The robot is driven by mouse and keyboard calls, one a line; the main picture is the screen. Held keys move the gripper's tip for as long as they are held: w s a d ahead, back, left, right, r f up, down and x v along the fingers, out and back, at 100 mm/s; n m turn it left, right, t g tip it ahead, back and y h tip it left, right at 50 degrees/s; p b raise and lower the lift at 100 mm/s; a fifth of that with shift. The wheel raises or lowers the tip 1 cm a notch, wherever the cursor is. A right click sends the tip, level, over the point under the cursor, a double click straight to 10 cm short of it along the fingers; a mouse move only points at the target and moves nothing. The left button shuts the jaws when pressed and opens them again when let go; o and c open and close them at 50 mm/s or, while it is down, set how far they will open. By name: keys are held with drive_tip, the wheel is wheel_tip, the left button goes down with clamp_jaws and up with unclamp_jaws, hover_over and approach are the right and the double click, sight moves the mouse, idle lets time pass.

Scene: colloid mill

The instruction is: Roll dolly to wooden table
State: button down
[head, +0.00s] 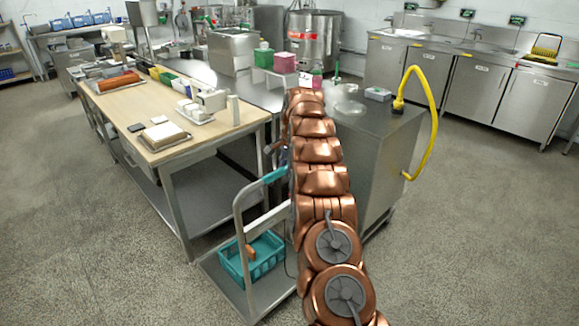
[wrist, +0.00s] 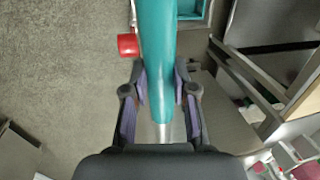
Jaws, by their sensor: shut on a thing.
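The dolly (head: 238,228) is a low grey platform with an upright pale metal handle and a teal grip (head: 272,178). It stands beside the front right end of the wooden table (head: 125,106), which has a pale wood top on a grey steel frame. A teal basket (head: 232,264) with a small orange item rides on the platform. My gripper (wrist: 160,82) is shut on the teal grip (wrist: 158,45) in the wrist view, one finger on each side. In the head view my copper arm hides part of the dolly's right side and most of the gripper.
A steel cabinet (head: 372,160) with a yellow hose (head: 432,105) stands just right of my arm. Steel sink cabinets (head: 475,92) line the back right wall. Floor is free left of the wooden table and at the right. A red cylinder (wrist: 128,46) shows beside the grip.

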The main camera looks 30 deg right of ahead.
drive_tip(key=shift+w+r, duration=0.2)
drive_tip(key=shift+w, duration=0.1)
drive_tip(key=c, duration=1.1)
unclamp_jaws()
drive_tip(key=shift+w+a+f, duration=0.1)
drive_tip(key=shift+c, duration=0.2)
drive_tip(key=shift+o, duration=1)
drive_tip(key=r, duration=0.3)
drive_tip(key=s+r, duration=0.1)
drive_tip(key=r, duration=0.2)
drive_tip(key=shift+s+d, duration=0.15)
drive_tip(key=shift+d, duration=0.05)
drive_tip(key=shift+s+r, duration=0.2)
drive_tip(key=shift+r, duration=0.4)
